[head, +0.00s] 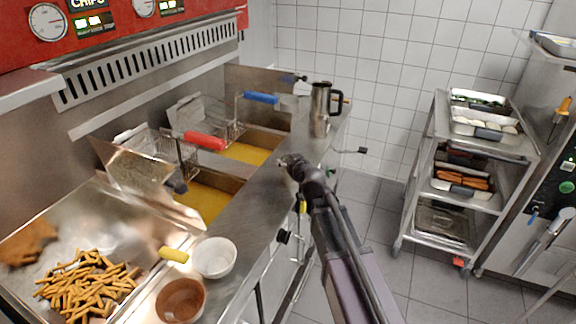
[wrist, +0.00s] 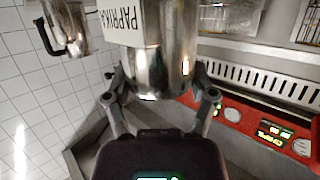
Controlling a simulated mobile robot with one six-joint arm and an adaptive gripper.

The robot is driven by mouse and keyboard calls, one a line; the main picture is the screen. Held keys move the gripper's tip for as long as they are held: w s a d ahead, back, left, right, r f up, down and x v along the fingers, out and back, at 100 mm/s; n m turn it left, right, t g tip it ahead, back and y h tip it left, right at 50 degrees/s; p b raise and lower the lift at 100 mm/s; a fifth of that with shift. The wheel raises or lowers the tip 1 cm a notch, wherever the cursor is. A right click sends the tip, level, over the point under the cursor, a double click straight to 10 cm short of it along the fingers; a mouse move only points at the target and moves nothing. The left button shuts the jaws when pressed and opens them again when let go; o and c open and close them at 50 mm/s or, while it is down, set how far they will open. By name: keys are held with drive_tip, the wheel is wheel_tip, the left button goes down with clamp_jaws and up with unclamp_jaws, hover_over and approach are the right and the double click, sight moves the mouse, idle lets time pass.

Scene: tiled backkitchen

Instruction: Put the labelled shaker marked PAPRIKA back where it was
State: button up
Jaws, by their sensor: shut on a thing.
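The shaker (wrist: 160,62) is a shiny metal cylinder with a white label (wrist: 116,22) reading PAPRIKA. My gripper (wrist: 158,88) is shut on it in the wrist view, one finger on each side. The picture there is turned over, so the label reads upside down. In the head view my gripper (head: 291,163) is over the steel counter (head: 262,190) beside the fryers. I cannot make out the shaker in that view, nor tell whether it touches the counter.
A tall metal jug (head: 319,110) with a dark handle stands behind my gripper; it also shows in the wrist view (wrist: 68,28). Fryer baskets with red (head: 205,140) and blue (head: 261,98) handles are to the left. White (head: 214,257) and brown (head: 180,300) bowls stand nearer. A trolley (head: 480,145) is right.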

drive_tip(key=shift+f, duration=0.15)
drive_tip(key=o, duration=1.2)
drive_tip(key=shift+c, duration=0.2)
drive_tip(key=shift+s+r, duration=0.15)
drive_tip(key=shift+r, duration=0.05)
drive_tip(key=p+v, duration=0.3)
drive_tip(key=v, duration=0.8)
drive_tip(key=shift+s+d+p, duration=0.15)
drive_tip(key=shift+s+p, duration=0.15)
drive_tip(key=shift+s, duration=0.05)
